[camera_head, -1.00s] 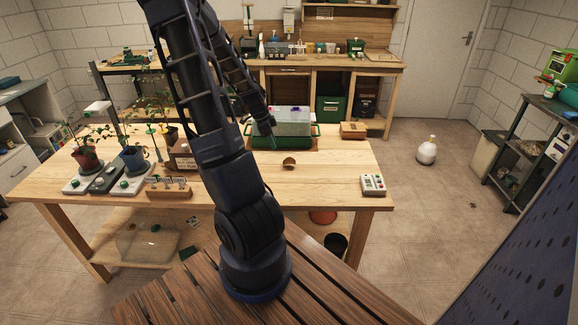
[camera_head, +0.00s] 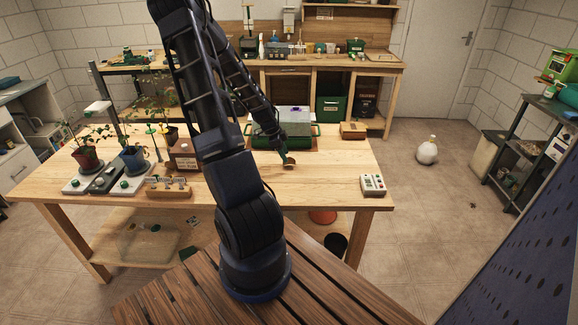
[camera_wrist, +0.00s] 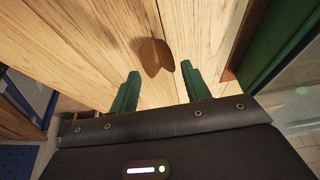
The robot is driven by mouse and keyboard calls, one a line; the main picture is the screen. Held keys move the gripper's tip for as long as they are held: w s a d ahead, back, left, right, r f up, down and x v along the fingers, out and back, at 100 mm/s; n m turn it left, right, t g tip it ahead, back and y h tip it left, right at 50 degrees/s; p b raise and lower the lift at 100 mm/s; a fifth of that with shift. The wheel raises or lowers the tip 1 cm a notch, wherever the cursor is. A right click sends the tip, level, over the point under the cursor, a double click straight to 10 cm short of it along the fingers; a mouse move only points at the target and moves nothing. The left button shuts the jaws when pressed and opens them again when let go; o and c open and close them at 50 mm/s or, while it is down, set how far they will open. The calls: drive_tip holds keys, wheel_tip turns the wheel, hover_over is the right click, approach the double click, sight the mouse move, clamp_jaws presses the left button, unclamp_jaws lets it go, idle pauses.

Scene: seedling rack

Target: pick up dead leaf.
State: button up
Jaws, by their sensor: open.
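The dead leaf (camera_wrist: 157,57) is brown and curled and lies on the wooden table (camera_head: 330,185). In the head view the leaf (camera_head: 289,165) sits right by my gripper (camera_head: 285,157), partly hidden behind it. In the wrist view my gripper (camera_wrist: 160,85) is open, with its two green fingers apart and nothing between them. The leaf lies just beyond the fingertips, roughly centred between them. I cannot tell the exact height of the fingers above the table.
A green tray with a clear cover (camera_head: 268,135) stands just behind the leaf. A small wooden box (camera_head: 353,130) and a white keypad device (camera_head: 373,184) are to the right. Potted plants (camera_head: 134,158) and a labelled brown box (camera_head: 182,155) stand left. The table around the leaf is clear.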

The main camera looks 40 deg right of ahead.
sight(289, 163)
drive_tip(key=shift+x, duration=2.2)
clamp_jaws()
